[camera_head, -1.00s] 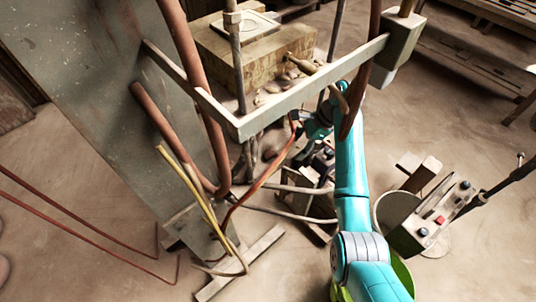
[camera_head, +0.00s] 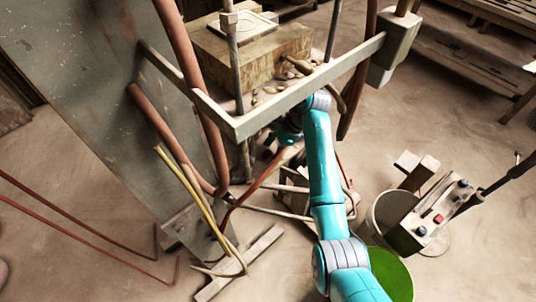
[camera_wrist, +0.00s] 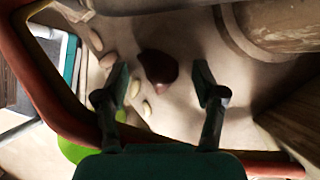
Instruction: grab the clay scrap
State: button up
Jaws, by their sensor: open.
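A dark reddish-brown lump (camera_wrist: 158,66), which looks like the clay scrap, lies on a pale dusty surface in the wrist view. My gripper (camera_wrist: 160,80) is open, with one finger on either side of the lump's near end in the picture. I see no clear contact, and the height gap cannot be told. Several pale lumps (camera_wrist: 134,87) lie to the left, close to the left finger. In the head view the gripper is hidden behind the press's metal frame and my arm, and I cannot pick out the dark lump there.
The metal frame (camera_head: 310,84) crosses above my wrist. The press block (camera_head: 246,55) stands behind it. Reddish hoses (camera_head: 172,140) run at left. A round wooden part (camera_wrist: 285,25) fills the wrist view's upper right.

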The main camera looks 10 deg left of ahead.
jog(key=c, duration=1.2)
